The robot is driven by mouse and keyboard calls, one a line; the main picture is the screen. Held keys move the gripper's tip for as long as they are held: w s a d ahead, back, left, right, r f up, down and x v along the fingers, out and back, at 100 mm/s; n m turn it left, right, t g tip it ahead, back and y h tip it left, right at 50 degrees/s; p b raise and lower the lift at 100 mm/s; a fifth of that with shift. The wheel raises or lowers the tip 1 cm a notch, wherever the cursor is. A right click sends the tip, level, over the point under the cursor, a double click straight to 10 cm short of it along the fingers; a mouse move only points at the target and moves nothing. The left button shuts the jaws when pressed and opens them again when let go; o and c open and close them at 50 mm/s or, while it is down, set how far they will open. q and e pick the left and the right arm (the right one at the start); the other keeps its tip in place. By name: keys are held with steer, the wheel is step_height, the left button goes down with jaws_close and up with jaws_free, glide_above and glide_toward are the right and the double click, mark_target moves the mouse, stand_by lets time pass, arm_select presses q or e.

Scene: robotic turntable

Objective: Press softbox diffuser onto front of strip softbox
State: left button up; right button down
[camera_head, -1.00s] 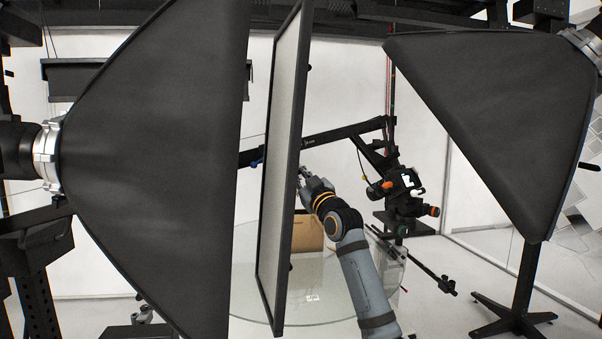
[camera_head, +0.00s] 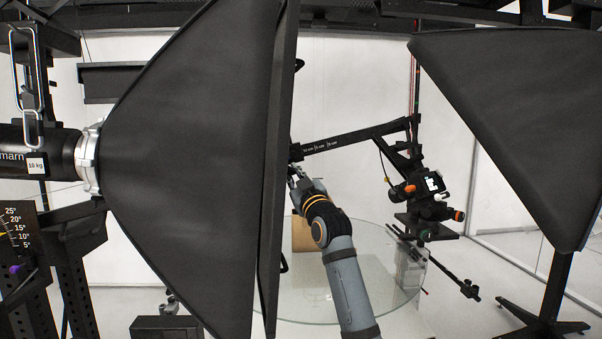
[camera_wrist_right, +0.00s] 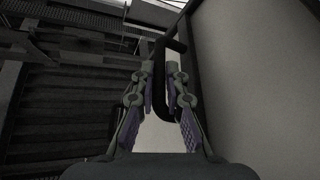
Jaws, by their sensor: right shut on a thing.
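The strip softbox (camera_head: 190,160) is the large black tapered box on the left in the head view, its front facing right. The diffuser (camera_head: 277,170) is a tall dark-framed panel, almost edge-on and roughly parallel to that front. A thin gap shows towards the bottom; I cannot tell whether they touch higher up. My right gripper (camera_head: 293,174) is at the diffuser's right side. In the right wrist view my right gripper (camera_wrist_right: 161,85) is shut on a black handle (camera_wrist_right: 161,60) beside the pale panel (camera_wrist_right: 260,80). My left gripper is not in view.
A second black softbox (camera_head: 515,120) hangs at the right on a stand. A camera on a boom arm (camera_head: 430,195) is behind my right arm. A round glass turntable (camera_head: 375,275) with a brown box (camera_head: 303,235) lies below. Clear room shows right of the diffuser.

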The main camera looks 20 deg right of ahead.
mark_target(270, 170)
steer(key=shift+w+a+r+p, duration=0.15)
steer(key=shift+a+p, duration=0.1)
steer(key=shift+a, duration=0.75)
steer(key=shift+a+r+p, duration=0.1)
steer(key=shift+a+p, duration=0.1)
steer(key=shift+a, duration=0.75)
steer(key=shift+w+a+r+p, duration=0.15)
steer(key=shift+a+p, duration=0.1)
steer(key=shift+a, duration=0.75)
steer(key=shift+a+r, duration=0.1)
steer(key=shift+a, duration=0.6)
steer(key=c, duration=1.3)
jaws_free()
steer(key=shift+a, duration=0.1)
